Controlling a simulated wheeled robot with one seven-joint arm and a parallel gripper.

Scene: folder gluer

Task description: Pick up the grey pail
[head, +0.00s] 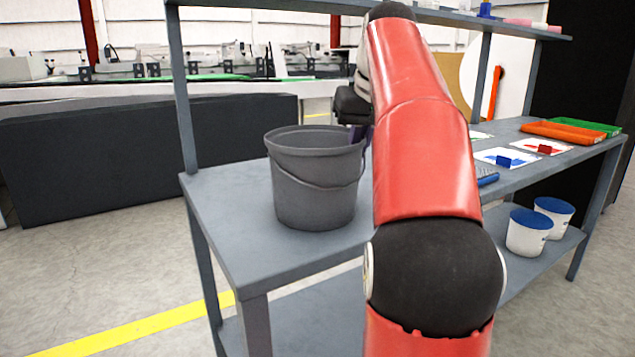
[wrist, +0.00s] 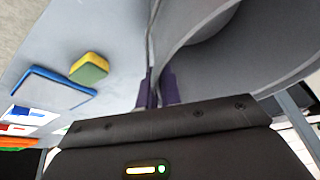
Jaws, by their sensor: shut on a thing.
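The grey pail (head: 312,185) stands upright near the left end of the grey table in the head view, its handle hanging down against its side. In the wrist view the pail (wrist: 275,55) fills the upper right, with its rim and wall close to my fingers. My gripper (wrist: 158,92) has purple fingers, shut on the pail's rim wall. In the head view my gripper (head: 358,132) is at the right side of the pail's rim, partly hidden by my red arm. I cannot tell whether the pail's base touches the table.
The grey table (head: 240,238) has an upper shelf on posts. Wrist view: a yellow-green sponge (wrist: 89,68) and a blue-edged dustpan-like item (wrist: 52,88) lie nearby. White tubs with blue lids (head: 527,232) stand on the lower shelf; orange (head: 562,131) and green trays lie far right.

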